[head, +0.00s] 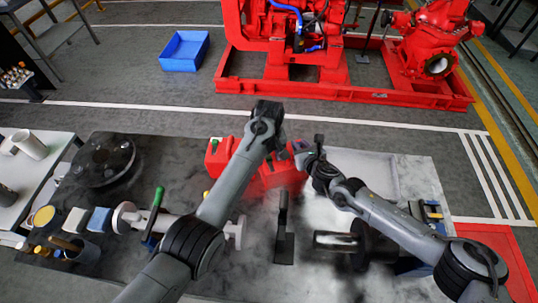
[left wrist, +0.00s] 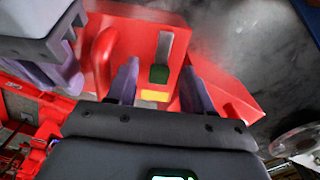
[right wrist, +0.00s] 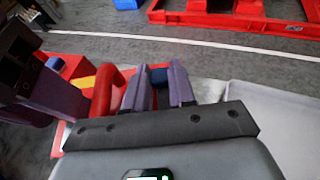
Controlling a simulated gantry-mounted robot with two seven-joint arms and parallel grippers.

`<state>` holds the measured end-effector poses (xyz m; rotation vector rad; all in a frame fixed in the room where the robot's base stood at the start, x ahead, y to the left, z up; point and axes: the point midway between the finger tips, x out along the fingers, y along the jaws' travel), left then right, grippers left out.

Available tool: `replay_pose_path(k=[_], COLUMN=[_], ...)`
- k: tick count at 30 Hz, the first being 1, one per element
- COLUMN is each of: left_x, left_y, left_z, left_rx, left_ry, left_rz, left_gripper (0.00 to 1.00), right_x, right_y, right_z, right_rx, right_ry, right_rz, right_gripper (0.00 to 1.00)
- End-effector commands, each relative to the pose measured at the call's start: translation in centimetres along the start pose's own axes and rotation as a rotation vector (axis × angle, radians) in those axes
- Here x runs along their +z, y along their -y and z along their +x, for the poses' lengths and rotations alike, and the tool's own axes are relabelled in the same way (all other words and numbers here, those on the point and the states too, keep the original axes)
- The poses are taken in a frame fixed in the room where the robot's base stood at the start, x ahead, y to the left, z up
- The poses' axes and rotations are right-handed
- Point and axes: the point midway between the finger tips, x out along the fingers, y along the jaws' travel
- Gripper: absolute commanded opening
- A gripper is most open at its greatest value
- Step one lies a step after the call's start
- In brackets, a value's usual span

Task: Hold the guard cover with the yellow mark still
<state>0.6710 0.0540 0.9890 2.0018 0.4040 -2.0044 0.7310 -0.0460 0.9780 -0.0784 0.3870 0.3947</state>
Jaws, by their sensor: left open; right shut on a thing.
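The red guard cover (head: 288,180) lies at the middle of the table's far edge, partly hidden by my left arm. The left wrist view shows its red handle (left wrist: 103,55), its yellow mark (left wrist: 154,96) and a grey stem with a dark green end (left wrist: 159,73) above the mark. The mark also shows in the right wrist view (right wrist: 85,82). My right gripper (right wrist: 158,80) is shut on the guard cover at its handle side; the exact contact is partly hidden. My left gripper (left wrist: 160,82) is open over the cover, its fingers on either side of the green end.
A green-handled tool (head: 156,196), a white flanged pipe (head: 127,218) and a dark disc (head: 102,160) stand left. A black flat tool (head: 283,245) and a metal cylinder (head: 335,241) lie nearer. A pale tray (head: 380,165) is at right. The red pumpset (head: 290,65) stands beyond.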

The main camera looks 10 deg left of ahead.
Motion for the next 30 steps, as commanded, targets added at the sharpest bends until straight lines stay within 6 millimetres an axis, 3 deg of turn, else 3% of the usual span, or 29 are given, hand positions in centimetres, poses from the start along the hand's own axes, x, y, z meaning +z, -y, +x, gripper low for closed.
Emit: replay_pose_path(k=[8, 24, 30], left_x=[-0.1, -0.1, 0.0], left_y=[0.0, 0.0, 0.0], left_z=[-0.9, -9.7, -11.5], left_rx=[0.001, 0.001, 0.000], left_ry=[-0.002, -0.003, 0.000], left_rz=[-0.001, 0.000, 0.000], left_gripper=[0.51, 0.51, 0.51], right_x=[0.0, 0.0, 0.0], right_y=[0.1, 0.1, 0.1], right_z=[0.0, 0.0, 0.0], right_rx=[-0.001, -0.001, -0.001], right_ry=[-0.001, -0.001, -0.001], right_rz=[0.000, 0.000, 0.000], right_gripper=[0.00, 0.00, 0.00])
